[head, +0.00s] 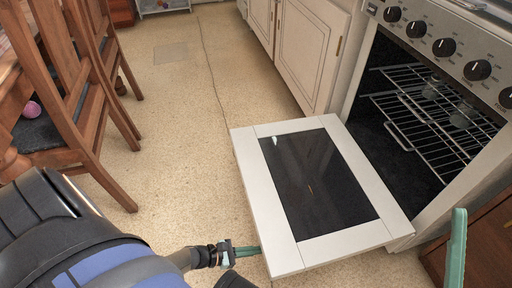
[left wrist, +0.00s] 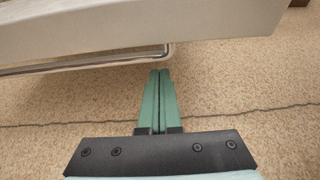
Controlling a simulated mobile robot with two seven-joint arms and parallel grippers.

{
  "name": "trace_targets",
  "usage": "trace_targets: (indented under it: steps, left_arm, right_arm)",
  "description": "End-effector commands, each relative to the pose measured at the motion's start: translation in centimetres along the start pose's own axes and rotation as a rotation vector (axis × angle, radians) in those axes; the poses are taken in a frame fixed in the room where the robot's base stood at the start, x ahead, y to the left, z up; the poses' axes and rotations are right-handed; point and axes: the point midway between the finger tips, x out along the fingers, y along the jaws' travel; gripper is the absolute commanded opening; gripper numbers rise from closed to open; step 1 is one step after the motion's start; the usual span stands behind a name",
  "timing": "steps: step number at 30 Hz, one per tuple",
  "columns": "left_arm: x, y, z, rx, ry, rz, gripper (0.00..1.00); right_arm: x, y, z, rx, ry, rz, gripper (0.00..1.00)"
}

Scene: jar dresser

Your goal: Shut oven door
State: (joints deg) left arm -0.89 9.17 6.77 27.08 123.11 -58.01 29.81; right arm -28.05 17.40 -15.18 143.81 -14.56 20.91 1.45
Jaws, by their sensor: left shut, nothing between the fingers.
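The oven door (head: 318,185) is folded down wide open in the head view, a white frame around a dark glass panel. The oven (head: 440,100) stands at the right with its cavity exposed. My left gripper (head: 256,250) is shut and empty, low beside the door's near left edge. In the left wrist view its green fingers (left wrist: 160,78) are pressed together, with the door's pale edge (left wrist: 160,25) and a metal handle bar (left wrist: 90,62) just ahead and above. Contact cannot be told. A green finger of my right gripper (head: 457,248) shows at the lower right; its opening is unclear.
Wire racks (head: 425,110) sit inside the oven, and black knobs (head: 443,47) line its front panel. White cabinets (head: 298,40) stand beyond it. Wooden chairs (head: 75,90) stand at the left. The speckled floor (head: 175,130) between chairs and door is clear.

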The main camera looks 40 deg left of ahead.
Motion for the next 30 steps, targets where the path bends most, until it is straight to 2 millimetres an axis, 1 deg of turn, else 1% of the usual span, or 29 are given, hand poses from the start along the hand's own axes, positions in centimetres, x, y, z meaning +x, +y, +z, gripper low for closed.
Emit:
trace_targets:
  steps: [8,18,30]
  left_arm:
    - [-0.3,-0.5,1.4,-0.004,-0.008,-0.003,0.00]
    - [-0.9,-0.3,2.9,-0.003,-0.005,-0.002,0.00]
    - [-1.0,-0.3,3.2,-0.004,-0.006,-0.002,0.00]
  right_arm:
    - [0.0,0.0,0.0,0.000,0.000,0.001,1.00]
    - [0.0,0.0,0.0,0.000,0.000,0.001,1.00]
    - [0.0,0.0,0.0,0.000,0.000,0.001,1.00]
